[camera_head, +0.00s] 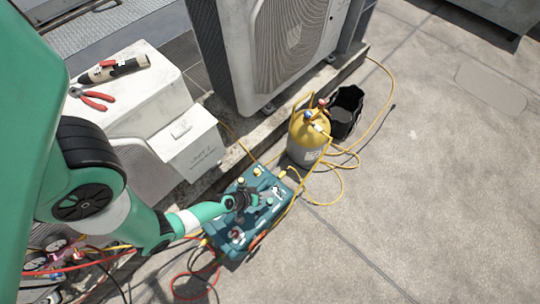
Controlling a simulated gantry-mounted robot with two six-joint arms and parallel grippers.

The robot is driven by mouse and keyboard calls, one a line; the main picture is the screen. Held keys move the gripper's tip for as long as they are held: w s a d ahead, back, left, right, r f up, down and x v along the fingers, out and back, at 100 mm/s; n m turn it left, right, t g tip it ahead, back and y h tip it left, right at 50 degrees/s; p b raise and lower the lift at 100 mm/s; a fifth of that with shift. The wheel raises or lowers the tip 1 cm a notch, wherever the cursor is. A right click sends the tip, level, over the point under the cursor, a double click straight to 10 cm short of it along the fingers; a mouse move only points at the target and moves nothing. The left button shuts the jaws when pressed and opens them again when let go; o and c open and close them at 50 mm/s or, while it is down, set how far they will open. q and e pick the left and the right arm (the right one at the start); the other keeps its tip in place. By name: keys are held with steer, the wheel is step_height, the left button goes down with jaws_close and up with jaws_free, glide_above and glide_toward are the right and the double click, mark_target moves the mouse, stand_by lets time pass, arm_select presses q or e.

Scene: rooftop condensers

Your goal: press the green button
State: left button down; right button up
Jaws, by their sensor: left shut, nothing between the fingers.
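A teal machine (222,237) with dark fittings, pale knobs and labels on its top stands on the concrete floor near the middle of the view. I cannot make out a green button on it; my gripper covers part of the top. My left arm comes in from the left, and my left gripper (252,201) is over the machine's top panel, shut and empty. Whether its fingertips touch the panel I cannot tell. My right gripper is not in view.
A yellow cylinder (303,146) and a black bucket (347,108) stand behind the machine. Yellow hoses loop on the floor; red and black ones lie at the front left. A white box (130,77) bears red-handled pliers (96,98). A condenser (285,45) stands behind. The right floor is clear.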

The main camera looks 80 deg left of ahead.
arm_select(q)
steer(key=shift+f, duration=0.1)
steer(key=b, duration=0.6)
glide_above(268, 202)
step_height(268, 202, down, 6)
steer(key=shift+f, duration=0.25)
steer(key=shift+f+b, duration=1)
steer(key=shift+f, duration=0.05)
stand_by(0.6)
steer(key=shift+f, duration=0.4)
stand_by(0.3)
steer(key=shift+r+p, duration=0.4)
steer(key=shift+r, duration=0.05)
